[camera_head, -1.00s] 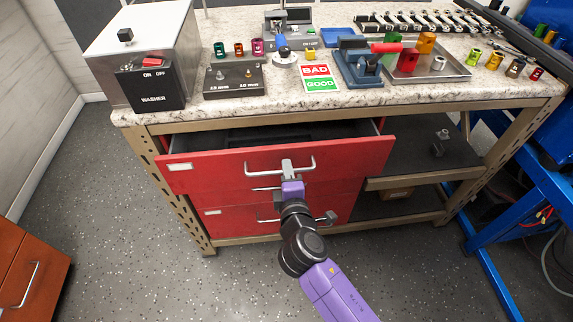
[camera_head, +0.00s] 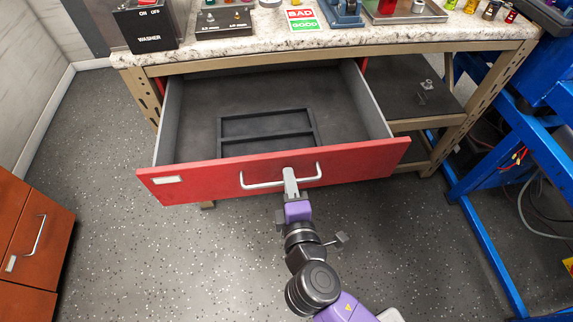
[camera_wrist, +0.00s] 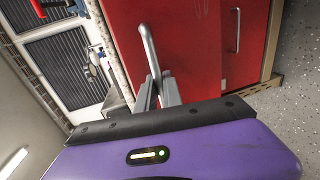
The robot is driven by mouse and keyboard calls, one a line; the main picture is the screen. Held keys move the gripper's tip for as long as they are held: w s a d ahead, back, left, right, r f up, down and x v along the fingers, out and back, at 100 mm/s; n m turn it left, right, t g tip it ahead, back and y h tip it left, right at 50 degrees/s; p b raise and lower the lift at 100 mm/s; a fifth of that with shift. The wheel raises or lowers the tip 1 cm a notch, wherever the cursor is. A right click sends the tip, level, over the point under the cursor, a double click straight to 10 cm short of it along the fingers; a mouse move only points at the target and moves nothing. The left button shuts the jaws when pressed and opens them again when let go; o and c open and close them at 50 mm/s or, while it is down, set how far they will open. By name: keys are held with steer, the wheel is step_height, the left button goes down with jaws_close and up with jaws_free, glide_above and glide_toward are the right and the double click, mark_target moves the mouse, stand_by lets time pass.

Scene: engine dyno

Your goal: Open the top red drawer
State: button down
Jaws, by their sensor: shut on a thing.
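The top red drawer (camera_head: 215,178) is pulled far out from under the workbench in the head view. Its dark interior shows, with a black divider tray (camera_head: 265,114) inside. A silver bar handle (camera_head: 252,183) runs across its front. My gripper (camera_head: 290,177) is shut on the middle of this handle. In the wrist view the fingers (camera_wrist: 160,92) close around the handle (camera_wrist: 150,48), in front of the red drawer front (camera_wrist: 180,35). The lower red drawer is hidden behind the open one in the head view.
The speckled bench top (camera_head: 350,40) carries a washer box (camera_head: 148,28), a BAD/GOOD sign (camera_head: 302,19) and several small parts. A blue frame (camera_head: 500,190) stands at the right. An orange-brown cabinet (camera_head: 35,235) is at the lower left. Speckled floor lies open around my arm.

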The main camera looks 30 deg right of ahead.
steer(key=shift+f+v, duration=0.2)
steer(key=shift+v, duration=0.85)
steer(key=c, duration=1.5)
jaws_free()
steer(key=v, duration=0.7)
steer(key=shift+s+b, duration=0.35)
steer(key=shift+b, duration=0.1)
steer(key=shift+a, duration=0.15)
